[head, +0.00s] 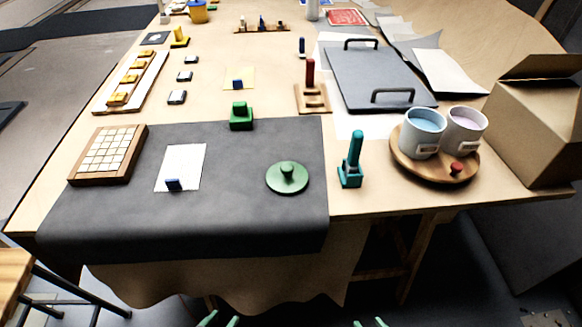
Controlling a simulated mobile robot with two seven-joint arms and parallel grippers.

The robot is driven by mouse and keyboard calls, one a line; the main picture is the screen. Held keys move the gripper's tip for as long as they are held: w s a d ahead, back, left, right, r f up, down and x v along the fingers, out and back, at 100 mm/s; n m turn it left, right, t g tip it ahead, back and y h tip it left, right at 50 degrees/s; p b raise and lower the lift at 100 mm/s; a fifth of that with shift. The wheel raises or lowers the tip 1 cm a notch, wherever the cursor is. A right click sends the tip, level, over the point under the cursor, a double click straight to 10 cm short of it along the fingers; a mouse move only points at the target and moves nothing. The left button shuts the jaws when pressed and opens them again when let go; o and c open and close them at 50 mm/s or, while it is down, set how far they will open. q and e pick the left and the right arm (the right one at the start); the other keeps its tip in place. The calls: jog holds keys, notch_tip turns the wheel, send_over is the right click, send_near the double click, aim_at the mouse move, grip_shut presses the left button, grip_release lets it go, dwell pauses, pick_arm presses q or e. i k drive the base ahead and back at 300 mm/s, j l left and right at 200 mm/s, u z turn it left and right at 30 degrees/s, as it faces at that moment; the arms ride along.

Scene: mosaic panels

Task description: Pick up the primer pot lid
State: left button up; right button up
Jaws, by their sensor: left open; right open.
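A round green disc with a knob on top (287,178), which looks like the lid, lies flat near the right edge of a dark grey mat (240,215). Two open pots stand on a round wooden tray (405,163) at the right: one with blue contents (421,140) and one with pale pink contents (463,130). I cannot tell which is the primer pot. Only the fingertips of my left gripper (219,321) and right gripper (369,323) show at the bottom edge. Both are open and empty, in front of the table and apart from the lid.
A teal upright tool (351,162) stands right of the lid. A green block (241,116) stands on the mat's back edge. A tiled wooden panel (108,153) and white sheet (182,167) lie left. A cardboard box (535,125) stands far right. Mat around the lid is clear.

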aim_at(284, 177)
jog(key=i+l+u, duration=0.25)
jog(key=i, duration=0.25)
jog(key=j+z, duration=0.1)
jog(key=z, duration=1.3)
